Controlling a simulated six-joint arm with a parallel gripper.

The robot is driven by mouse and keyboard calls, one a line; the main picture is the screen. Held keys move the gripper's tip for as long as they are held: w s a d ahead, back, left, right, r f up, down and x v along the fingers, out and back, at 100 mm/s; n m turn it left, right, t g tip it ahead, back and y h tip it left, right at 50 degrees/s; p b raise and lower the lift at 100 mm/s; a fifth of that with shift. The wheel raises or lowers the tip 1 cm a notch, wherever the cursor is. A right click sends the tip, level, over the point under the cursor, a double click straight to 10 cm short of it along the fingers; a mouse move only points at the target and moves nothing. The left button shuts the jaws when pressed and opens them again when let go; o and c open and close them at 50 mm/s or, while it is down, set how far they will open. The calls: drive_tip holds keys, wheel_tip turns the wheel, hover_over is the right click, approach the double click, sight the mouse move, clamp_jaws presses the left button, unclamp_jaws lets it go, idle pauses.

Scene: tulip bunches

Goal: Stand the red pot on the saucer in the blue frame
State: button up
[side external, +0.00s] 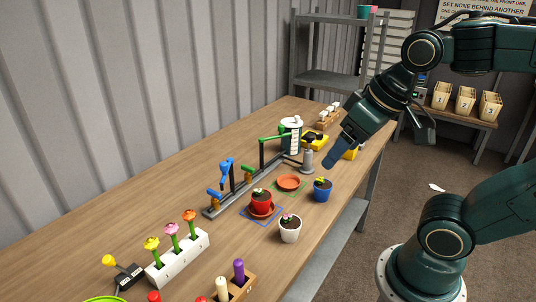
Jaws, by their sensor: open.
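The red pot (261,203), with a small plant in it, stands upright on a terracotta saucer (263,215) inside the blue frame (247,213) on the table. The pot hides most of that saucer. My gripper (333,159) is up and to the right of the red pot, well apart from it, above the table behind the blue pot. It is open, and I see nothing held in it; its fingers show only from the side.
An empty terracotta saucer (289,182) lies in a green frame. A blue pot (321,191) and a white pot (290,230) stand nearby. A rail with blue and green taps (226,172) runs behind the red pot. A white flower block (178,257) is at front left.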

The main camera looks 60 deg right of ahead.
drive_tip(key=shift+s+a+f+n, duration=0.1)
drive_tip(key=shift+s+n, duration=0.2)
drive_tip(key=shift+s, duration=0.25)
drive_tip(key=shift+s+a+f+n, duration=0.1)
drive_tip(key=shift+s+n, duration=0.2)
drive_tip(key=shift+s, duration=0.2)
